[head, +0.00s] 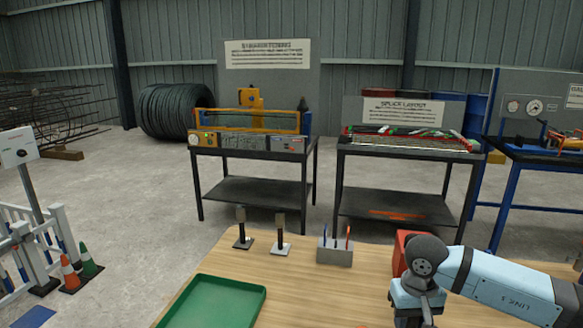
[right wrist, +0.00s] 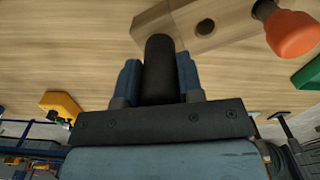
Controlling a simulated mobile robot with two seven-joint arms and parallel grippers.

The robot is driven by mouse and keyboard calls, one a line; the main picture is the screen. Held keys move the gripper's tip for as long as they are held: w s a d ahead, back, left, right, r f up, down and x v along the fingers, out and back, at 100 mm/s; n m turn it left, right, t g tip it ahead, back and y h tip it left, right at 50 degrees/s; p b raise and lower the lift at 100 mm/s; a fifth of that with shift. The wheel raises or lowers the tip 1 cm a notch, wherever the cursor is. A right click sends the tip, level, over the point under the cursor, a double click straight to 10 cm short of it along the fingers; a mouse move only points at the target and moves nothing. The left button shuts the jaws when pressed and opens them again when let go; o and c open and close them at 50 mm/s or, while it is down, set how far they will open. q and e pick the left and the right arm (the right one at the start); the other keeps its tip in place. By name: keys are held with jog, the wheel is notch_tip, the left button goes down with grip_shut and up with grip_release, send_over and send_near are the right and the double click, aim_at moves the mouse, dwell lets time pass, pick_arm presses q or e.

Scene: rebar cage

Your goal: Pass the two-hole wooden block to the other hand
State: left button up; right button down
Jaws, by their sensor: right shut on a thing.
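A pale wooden block (right wrist: 205,28) lies at the top of the right wrist view. One dark round hole shows in its face; I cannot make out a second one. My right gripper (right wrist: 158,72) has its blue fingers closed on either side of a black round-ended piece (right wrist: 160,60), which looks like a handle. This black piece overlaps the block's lower left side in the picture; I cannot tell whether they touch. In the head view my right arm is at the lower right and its fingers are not visible. My left gripper is in neither view.
On the wooden table (head: 300,290) are a green tray (head: 215,305), two small stands (head: 243,240) (head: 281,245), a grey tool holder (head: 334,256) and a red object (head: 402,250) beside my right arm. The table's middle is clear.

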pick_arm(q)
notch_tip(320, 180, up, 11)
jog(key=p, duration=1.2)
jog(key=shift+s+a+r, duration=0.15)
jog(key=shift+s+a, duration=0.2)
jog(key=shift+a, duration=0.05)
pick_arm(e)
jog(key=s+r, duration=0.8)
jog(key=r, duration=0.2)
jog(key=shift+s+r, duration=0.15)
jog(key=shift+r, duration=0.25)
jog(key=shift+a, duration=0.1)
